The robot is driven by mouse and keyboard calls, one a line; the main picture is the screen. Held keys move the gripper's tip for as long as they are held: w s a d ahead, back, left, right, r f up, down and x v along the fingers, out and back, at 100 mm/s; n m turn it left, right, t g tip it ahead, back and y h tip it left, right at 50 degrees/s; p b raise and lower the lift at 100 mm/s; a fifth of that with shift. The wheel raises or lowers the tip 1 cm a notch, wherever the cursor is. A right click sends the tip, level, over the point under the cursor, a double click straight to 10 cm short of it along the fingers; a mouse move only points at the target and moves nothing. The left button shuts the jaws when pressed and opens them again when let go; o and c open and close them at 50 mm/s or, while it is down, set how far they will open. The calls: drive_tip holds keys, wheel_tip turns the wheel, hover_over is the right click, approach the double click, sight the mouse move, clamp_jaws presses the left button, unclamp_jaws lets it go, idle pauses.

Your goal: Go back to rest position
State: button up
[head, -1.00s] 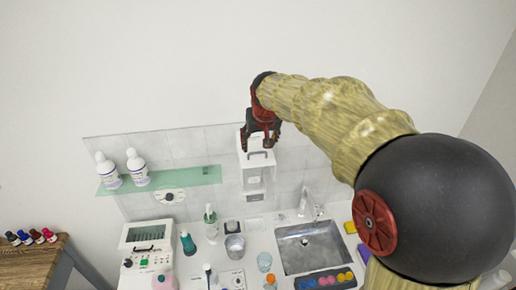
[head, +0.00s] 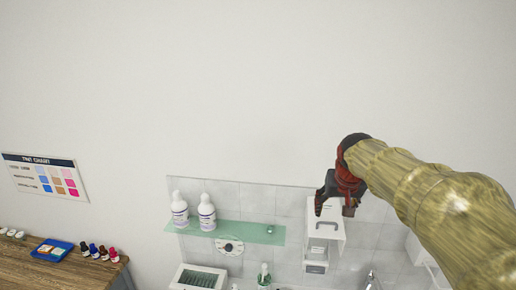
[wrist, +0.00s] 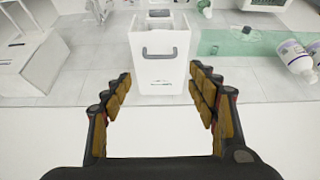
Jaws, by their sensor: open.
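My gripper (head: 337,205) is raised in front of the tiled wall at the right of the head view, at the end of my wood-patterned arm. In the wrist view its two padded fingers (wrist: 165,100) are spread wide with nothing between them. Beyond the fingertips is a white wall box (wrist: 158,68) with a grey handle; I cannot tell the exact distance. The same white box (head: 325,228) shows just behind and below the gripper in the head view.
A green glass shelf (head: 262,233) holds two white bottles (head: 207,213). A tint chart (head: 46,176) hangs at left above a wooden table (head: 60,272) with a blue tray (head: 52,250) and several small bottles. A white device (head: 199,277) stands at the bottom. The upper wall is clear.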

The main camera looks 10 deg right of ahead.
drive_tip(key=s+a+f+n+b, duration=0.1)
drive_tip(key=s+a+f+b, duration=0.3)
drive_tip(key=s+f+b, duration=0.5)
drive_tip(key=s+a+f+n+y+b, duration=0.1)
drive_tip(key=s+a+f+b, duration=0.2)
drive_tip(key=s+f+b, duration=0.7)
drive_tip(key=s+a+f+n+b, duration=0.1)
drive_tip(key=s+a+f+b, duration=0.3)
drive_tip(key=s+f+b, duration=0.5)
wheel_tip(320, 180, down, 6)
drive_tip(key=shift+s+a+f+y, duration=0.1)
drive_tip(key=shift+s+a+y, duration=0.2)
drive_tip(key=shift+s, duration=0.35)
